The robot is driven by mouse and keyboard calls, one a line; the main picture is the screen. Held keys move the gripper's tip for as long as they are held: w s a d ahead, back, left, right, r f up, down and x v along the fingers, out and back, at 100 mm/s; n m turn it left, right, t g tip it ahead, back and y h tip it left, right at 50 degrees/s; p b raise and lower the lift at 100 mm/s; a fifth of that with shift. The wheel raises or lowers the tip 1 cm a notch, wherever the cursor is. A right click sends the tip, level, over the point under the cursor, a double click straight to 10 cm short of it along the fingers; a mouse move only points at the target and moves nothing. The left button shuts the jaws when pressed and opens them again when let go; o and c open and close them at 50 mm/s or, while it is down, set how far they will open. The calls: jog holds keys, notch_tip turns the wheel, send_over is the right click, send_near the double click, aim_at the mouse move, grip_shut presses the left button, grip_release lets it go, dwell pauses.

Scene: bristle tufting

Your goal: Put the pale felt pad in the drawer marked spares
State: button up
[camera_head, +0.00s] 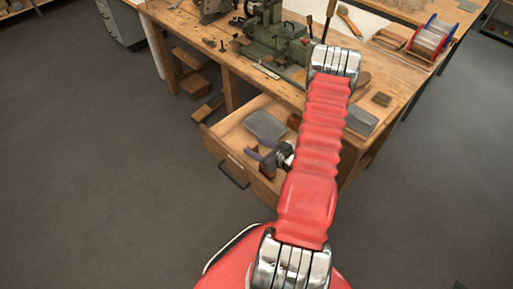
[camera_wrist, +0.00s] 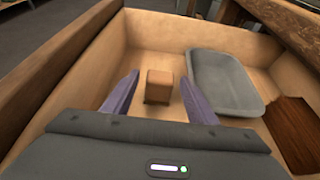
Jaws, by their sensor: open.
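An open wooden drawer (camera_head: 217,146) hangs out from the bench; no mark on it can be read. My gripper (camera_wrist: 160,80) is inside or just above this drawer, its purple fingers spread and empty. A small tan block (camera_wrist: 160,78) rests on the drawer floor, seen in the gap between the fingers and apart from them. It could be the pale felt pad, but I cannot tell.
A grey tray (camera_wrist: 224,82) lies in the drawer to the right of the block, with a dark brown wooden piece (camera_wrist: 293,130) nearer. The drawer walls stand close around. On the bench (camera_head: 355,152) are a green machine (camera_head: 275,40) and a red-rimmed spool (camera_head: 433,38).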

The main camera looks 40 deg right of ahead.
jog(key=shift+r, duration=0.1)
jog(key=v, duration=1.2)
dwell(0.8)
